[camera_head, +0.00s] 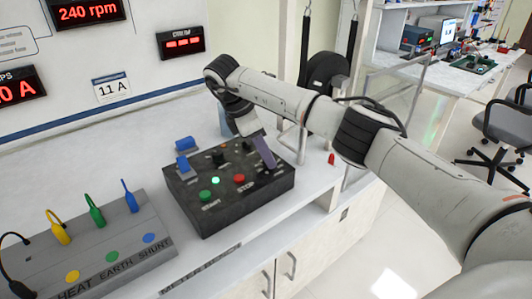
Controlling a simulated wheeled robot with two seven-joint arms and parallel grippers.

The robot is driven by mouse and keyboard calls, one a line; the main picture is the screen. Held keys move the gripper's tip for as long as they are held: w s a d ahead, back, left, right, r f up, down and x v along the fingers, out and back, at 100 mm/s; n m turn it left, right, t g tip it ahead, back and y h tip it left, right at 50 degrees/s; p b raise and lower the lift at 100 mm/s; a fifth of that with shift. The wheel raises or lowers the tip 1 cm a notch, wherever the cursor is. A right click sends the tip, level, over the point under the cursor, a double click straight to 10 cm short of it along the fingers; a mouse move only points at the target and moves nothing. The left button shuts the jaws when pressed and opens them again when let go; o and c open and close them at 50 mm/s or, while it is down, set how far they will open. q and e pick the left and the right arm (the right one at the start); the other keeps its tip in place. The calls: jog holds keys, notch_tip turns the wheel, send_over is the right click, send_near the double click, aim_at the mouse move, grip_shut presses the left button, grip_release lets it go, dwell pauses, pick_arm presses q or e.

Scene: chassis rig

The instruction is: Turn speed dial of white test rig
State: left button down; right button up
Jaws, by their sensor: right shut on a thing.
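The white test rig's upright panel (140,75) stands at the back, with a red display (85,12) reading 240 rpm. In front of it on the bench is a dark control box (215,220) with a green button (205,195), a red button (239,178), a lit green lamp (215,180) and small black knobs (220,157). My right gripper (265,154) points down at the right part of the box top. It is shut on the speed dial, which is mostly hidden by the fingers. My left gripper is not in view.
A grey terminal block (95,255) with yellow, green and blue plugs stands at the lower left. Blue connectors (184,143) stick up at the box's left rear. A clear upright guard (400,88) stands right of the bench. White bench surface (110,160) is free behind the block.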

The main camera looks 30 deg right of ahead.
jog(key=o, duration=1)
jog(key=shift+o, duration=0.2)
jog(key=p+v, duration=0.1)
jog(key=v, duration=0.9)
jog(key=shift+r+p, duration=0.15)
jog(key=shift+p, duration=0.2)
